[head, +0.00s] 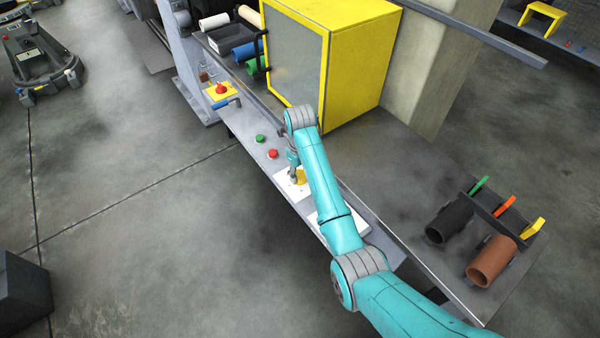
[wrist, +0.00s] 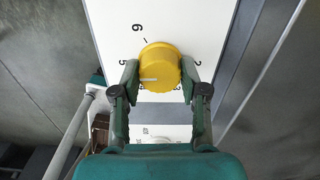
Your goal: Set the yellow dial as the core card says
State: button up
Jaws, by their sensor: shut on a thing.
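The yellow dial (wrist: 160,60) sits on a white plate (wrist: 200,25) with black numerals around it; a 6 shows above left and a 5 at its left, the others partly hidden. Its white pointer mark lies toward the left, roughly at or just below the 5. My gripper (wrist: 159,76) has a finger on each side of the dial, shut on it. In the head view the dial (head: 299,179) shows at the front ledge, partly covered by my gripper (head: 295,173). I cannot make out a readable core card; a small white label (head: 222,46) is on the roll rack.
A green button (head: 261,138) and a red button (head: 273,154) are on the ledge left of the dial. A yellow cabinet (head: 358,70) stands behind. Black (head: 449,222) and brown (head: 491,261) rolls lie at right beside coloured handles. A second white panel (head: 322,229) is partly under my arm.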

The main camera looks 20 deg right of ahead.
jog(key=shift+m, duration=0.3)
jog(key=o, duration=1.1)
jog(key=shift+o, duration=0.2)
jog(key=shift+r, duration=3.7)
